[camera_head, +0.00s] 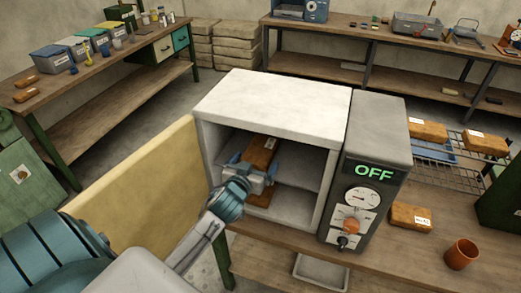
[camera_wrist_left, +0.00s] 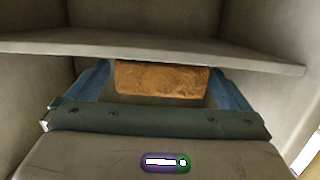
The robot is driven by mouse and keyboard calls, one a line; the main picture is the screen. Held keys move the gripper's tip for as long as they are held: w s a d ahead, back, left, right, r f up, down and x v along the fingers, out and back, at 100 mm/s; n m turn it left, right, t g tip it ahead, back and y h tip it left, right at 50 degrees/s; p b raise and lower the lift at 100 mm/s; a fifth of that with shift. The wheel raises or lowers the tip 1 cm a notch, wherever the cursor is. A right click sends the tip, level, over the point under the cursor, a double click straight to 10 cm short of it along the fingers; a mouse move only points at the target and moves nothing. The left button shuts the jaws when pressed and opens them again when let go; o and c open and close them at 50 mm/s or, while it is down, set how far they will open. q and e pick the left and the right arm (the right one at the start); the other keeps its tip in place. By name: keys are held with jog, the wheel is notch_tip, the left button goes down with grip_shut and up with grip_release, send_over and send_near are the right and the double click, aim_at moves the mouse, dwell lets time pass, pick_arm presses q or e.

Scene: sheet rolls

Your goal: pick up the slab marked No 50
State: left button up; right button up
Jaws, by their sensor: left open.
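An orange-brown slab (camera_head: 262,148) with a small white label lies inside the open grey oven (camera_head: 275,103); the label is too small to read. More orange-brown surface (camera_head: 258,198) shows below my gripper, and I cannot tell whether it is a second slab. My left gripper (camera_head: 254,171) reaches into the oven, jaws open. In the left wrist view a slab's end (camera_wrist_left: 162,79) shows between the two blue fingers, with gaps at its sides, under a grey shelf (camera_wrist_left: 150,49). My right gripper is not in view.
The oven's open door (camera_head: 150,180) stands to the left. The control box (camera_head: 372,150) reads OFF. Other labelled slabs lie on the bench (camera_head: 411,217) and wire rack (camera_head: 428,131). An orange cup (camera_head: 461,254) stands at the right. Oven walls and shelf leave little room around my gripper.

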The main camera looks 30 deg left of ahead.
aim_at(258, 157)
pick_arm(q)
jog(key=shift+p+x, duration=0.55)
jog(key=shift+x, duration=1.3)
jog(key=shift+s, duration=0.1)
jog(key=c, duration=1.3)
jog(key=shift+r, duration=0.2)
